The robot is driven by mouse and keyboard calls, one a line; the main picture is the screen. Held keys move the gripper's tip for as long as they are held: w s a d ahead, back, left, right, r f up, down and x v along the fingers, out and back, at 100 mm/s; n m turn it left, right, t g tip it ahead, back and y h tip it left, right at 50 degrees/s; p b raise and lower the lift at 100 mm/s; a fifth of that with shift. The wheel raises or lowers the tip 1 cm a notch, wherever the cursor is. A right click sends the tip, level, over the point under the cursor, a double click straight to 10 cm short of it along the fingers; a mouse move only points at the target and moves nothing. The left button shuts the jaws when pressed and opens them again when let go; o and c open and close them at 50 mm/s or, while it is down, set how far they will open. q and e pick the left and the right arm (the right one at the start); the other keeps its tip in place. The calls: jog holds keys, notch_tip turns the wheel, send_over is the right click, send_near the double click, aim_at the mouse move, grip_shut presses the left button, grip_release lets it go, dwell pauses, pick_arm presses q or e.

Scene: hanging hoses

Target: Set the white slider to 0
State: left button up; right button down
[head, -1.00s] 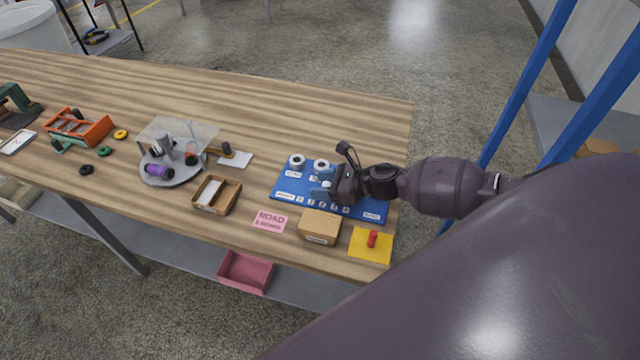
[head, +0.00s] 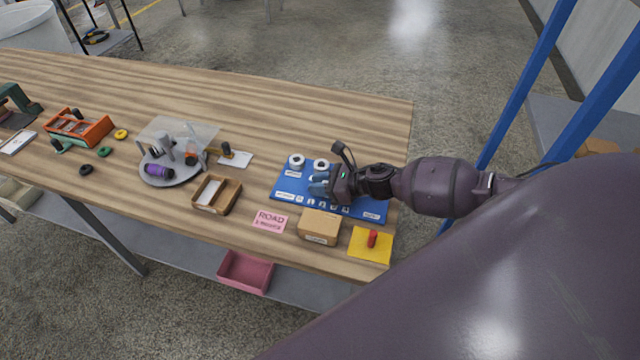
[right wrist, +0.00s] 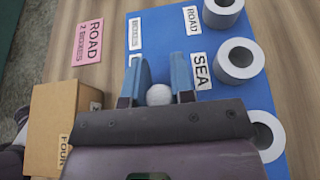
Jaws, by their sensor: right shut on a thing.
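The blue board (head: 280,193) lies near the right end of the wooden table, with a row of small white labels along its front. My right gripper (head: 318,186) is over this board. In the right wrist view, its two blue fingers (right wrist: 161,82) stand either side of a round white knob (right wrist: 159,95), which appears to be the white slider's. The gripper is shut on it. The slider's track and the number it stands at are hidden by the gripper. My left gripper is not in view.
White rolls (head: 297,161) stand along the board's back, close to my right gripper. A cardboard box (head: 319,228), a pink ROAD sign (head: 270,221) and a yellow plate (head: 370,246) with a red handle lie in front. A wooden tray (head: 230,195) is left.

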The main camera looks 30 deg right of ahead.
aim_at(297, 187)
jog(key=w+a, duration=0.4)
jog(key=shift+w+r, duration=0.1)
jog(key=shift+w, duration=0.2)
jog(key=c, duration=1)
grip_release()
jog(key=shift+w+a, duration=0.1)
jog(key=shift+w, duration=0.05)
jog(key=shift+o, duration=0.2)
jog(key=v, duration=1.1)
jog(key=shift+b, duration=0.3)
